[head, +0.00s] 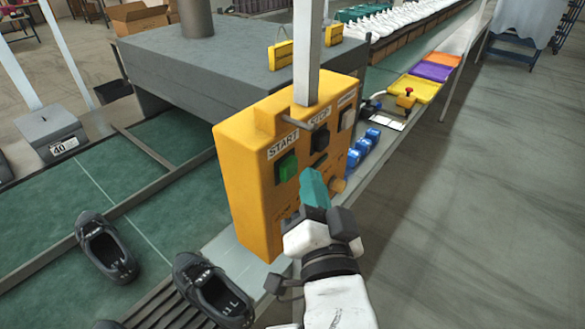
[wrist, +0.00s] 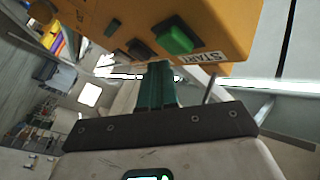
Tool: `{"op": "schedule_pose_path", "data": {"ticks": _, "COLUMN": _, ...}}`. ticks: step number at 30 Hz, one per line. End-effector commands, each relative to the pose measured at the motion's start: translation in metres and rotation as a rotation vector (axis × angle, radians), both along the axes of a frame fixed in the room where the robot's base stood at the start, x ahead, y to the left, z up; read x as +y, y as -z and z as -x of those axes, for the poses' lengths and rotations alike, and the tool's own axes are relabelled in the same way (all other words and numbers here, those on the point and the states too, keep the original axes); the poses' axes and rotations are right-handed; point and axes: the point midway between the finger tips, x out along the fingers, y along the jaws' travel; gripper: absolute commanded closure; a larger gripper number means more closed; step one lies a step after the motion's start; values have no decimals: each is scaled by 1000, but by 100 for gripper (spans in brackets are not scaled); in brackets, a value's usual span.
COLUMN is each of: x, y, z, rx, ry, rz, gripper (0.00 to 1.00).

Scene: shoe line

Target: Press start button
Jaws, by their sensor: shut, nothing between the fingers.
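The green start button (head: 287,167) sits on the front face of the yellow control box (head: 245,187), under a white START label. In the wrist view the green button (wrist: 174,39) shows at the top, with the START label beside it. My gripper (head: 313,182) has teal fingers, shut and empty, in front of the box's face. In the head view the fingertips are right of and slightly below the green button. In the wrist view the fingers (wrist: 157,75) point toward the box below the button. They look apart from the button, though the exact gap is hard to judge.
A black button (head: 319,138) under a STOP label is right of START. A grey post (head: 307,60) rises by the box. Black shoes (head: 105,247) lie on the green conveyor at left. Blue items (head: 362,147) and a yellow tray (head: 413,88) stand behind the box, at right.

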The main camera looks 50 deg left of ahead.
Motion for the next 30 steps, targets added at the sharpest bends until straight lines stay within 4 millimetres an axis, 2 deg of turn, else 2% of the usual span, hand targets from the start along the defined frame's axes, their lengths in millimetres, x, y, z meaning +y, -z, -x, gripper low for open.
{"op": "schedule_pose_path", "data": {"ticks": 30, "x": 10, "y": 0, "z": 3, "rx": -1, "ry": 0, "rz": 1, "gripper": 100}}
